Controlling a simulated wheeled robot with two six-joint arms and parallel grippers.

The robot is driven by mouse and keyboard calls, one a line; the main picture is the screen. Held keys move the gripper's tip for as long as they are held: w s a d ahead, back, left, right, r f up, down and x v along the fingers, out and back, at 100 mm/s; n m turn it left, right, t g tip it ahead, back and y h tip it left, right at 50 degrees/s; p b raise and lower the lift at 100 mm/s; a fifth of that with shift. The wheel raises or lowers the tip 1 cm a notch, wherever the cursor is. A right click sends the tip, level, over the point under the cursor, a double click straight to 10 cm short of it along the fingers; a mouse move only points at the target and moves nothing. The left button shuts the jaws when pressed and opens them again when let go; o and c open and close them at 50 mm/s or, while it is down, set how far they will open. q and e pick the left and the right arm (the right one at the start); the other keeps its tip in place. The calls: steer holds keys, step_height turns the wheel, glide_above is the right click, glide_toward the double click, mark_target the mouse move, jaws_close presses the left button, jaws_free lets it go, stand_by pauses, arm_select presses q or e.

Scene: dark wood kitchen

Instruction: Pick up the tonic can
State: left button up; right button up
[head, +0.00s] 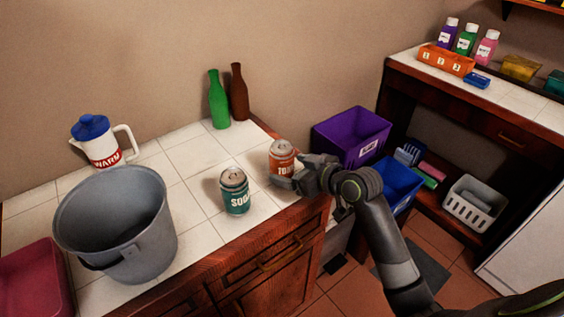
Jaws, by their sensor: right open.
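The tonic can (281,154) is orange-red with a metal top and stands upright on the white tiled counter (190,157), near its right edge. My right gripper (284,180) reaches in from the right, low at the can's right and front side. Its fingers overlap the lower part of the can in the head view. The gripper is open; I cannot tell whether a finger touches the can or whether the can is between the fingers. My left gripper is not in view.
A teal soda can (235,196) stands close by at the left. A grey bucket (150,240), a white jug (103,148) and a pink tray (30,285) are further left. Green (218,105) and brown (239,95) bottles stand behind. Purple (350,138) and blue (398,184) bins are at the right.

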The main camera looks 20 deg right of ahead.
mark_target(281, 146)
steer(key=shift+x, duration=1.95)
steer(key=shift+s+a+r, duration=0.1)
steer(key=c, duration=1.1)
steer(key=shift+c, duration=0.2)
steer(key=shift+r, duration=0.15)
steer(key=shift+r, duration=4.8)
